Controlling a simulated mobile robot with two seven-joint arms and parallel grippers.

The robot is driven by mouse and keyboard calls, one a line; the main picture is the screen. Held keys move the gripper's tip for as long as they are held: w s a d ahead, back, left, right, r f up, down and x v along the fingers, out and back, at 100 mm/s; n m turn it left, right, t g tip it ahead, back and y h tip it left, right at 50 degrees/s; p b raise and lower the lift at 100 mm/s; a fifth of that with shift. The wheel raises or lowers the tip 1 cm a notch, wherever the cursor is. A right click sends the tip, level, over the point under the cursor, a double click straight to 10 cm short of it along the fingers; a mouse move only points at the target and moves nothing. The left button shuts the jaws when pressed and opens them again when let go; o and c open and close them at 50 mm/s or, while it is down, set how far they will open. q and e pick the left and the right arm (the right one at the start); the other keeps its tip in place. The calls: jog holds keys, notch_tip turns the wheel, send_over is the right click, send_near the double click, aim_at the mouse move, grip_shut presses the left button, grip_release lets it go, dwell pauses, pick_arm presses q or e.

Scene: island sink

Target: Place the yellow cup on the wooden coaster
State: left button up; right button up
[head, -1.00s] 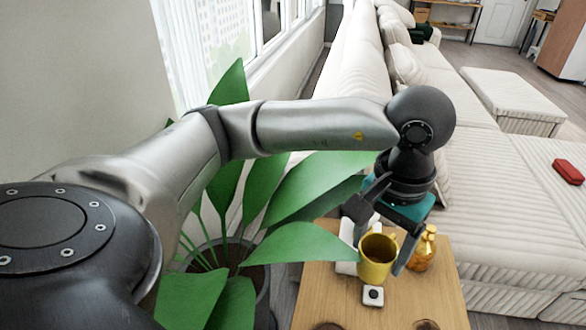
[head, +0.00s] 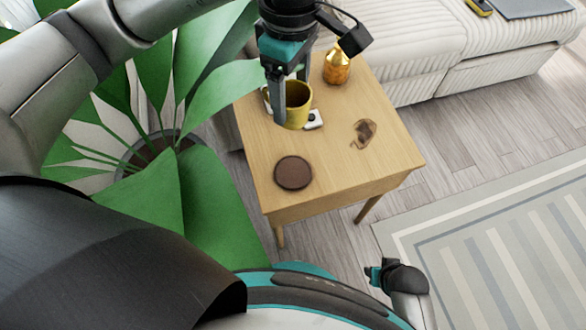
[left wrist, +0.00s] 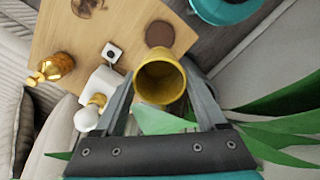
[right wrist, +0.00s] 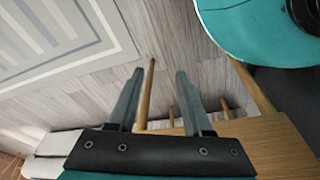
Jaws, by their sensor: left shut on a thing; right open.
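The yellow cup (head: 297,104) is upright over the far left part of the small wooden table. My left gripper (head: 281,98) is shut on it. In the left wrist view the cup (left wrist: 160,82) sits between the fingers (left wrist: 163,105), its open top facing the camera. The round dark brown wooden coaster (head: 293,173) lies bare on the near part of the table, apart from the cup; it also shows in the left wrist view (left wrist: 159,34). My right gripper (right wrist: 155,100) is open and empty, low beside the table.
On the table (head: 245,140) are a small white-and-black block (head: 313,119), an amber bottle (head: 337,66) and a brown patterned item (head: 364,131). A large leafy plant (head: 150,100) stands left of the table, a cream sofa (head: 410,40) behind it. Bare tabletop surrounds the coaster.

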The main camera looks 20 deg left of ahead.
pick_arm(q)
jog(key=shift+f+b, duration=3.5)
jog(key=shift+f, duration=6.55)
pick_arm(e)
jog(key=w+a+r+t, duration=0.1)
jog(key=w+r, duration=0.3)
jog(key=r, duration=1)
jog(key=shift+w+r+t, duration=0.15)
jog(key=shift+r+t, duration=0.15)
jog(key=shift+t, duration=0.3)
pick_arm(q)
jog(key=shift+f, duration=0.1)
pick_arm(e)
jog(key=shift+a, duration=0.2)
pick_arm(q)
jog(key=o, duration=1.4)
pick_arm(e)
jog(key=shift+w, duration=0.15)
